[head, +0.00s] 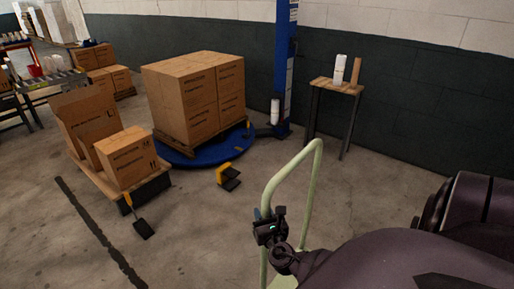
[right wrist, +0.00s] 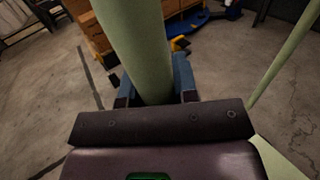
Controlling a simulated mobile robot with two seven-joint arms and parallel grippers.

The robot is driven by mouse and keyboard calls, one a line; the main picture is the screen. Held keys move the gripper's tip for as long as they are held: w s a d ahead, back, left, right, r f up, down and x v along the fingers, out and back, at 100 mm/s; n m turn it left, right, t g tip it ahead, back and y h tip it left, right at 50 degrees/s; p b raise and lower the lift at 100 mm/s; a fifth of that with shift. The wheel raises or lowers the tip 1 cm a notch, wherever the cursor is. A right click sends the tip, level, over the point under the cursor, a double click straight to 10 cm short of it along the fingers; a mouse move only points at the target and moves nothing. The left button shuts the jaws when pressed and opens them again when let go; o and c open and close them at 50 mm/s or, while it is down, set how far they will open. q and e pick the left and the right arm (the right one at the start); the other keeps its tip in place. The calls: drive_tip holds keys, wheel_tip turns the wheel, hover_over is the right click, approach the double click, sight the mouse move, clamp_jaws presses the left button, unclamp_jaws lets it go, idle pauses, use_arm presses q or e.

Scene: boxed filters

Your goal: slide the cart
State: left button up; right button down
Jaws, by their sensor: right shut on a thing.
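The cart shows as a pale green tubular handle (head: 315,185) standing upright in the lower middle of the head view. My right gripper (head: 265,217) is shut on the left upright of this handle. In the right wrist view the green tube (right wrist: 138,45) passes between the blue-tipped fingers of the gripper (right wrist: 153,88). A pale green part of the cart (right wrist: 275,158) shows at the lower right there. Most of the cart's deck is hidden below the picture and behind my arm. My left gripper is not in view.
A pallet of stacked boxes (head: 195,100) stands on a blue turntable (head: 190,157) by a blue column (head: 285,60). A low platform with boxes (head: 158,185) is at left. A yellow-and-black block (head: 228,177) lies on the floor. A small table (head: 338,87) stands by the wall. Floor between is bare.

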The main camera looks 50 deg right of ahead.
drive_tip(key=shift+s+f, duration=0.1)
drive_tip(key=shift+s, duration=0.15)
drive_tip(key=c, duration=0.9)
unclamp_jaws()
drive_tip(key=v, duration=1)
drive_tip(key=shift+s+a, duration=0.2)
drive_tip(key=shift+s, duration=0.15)
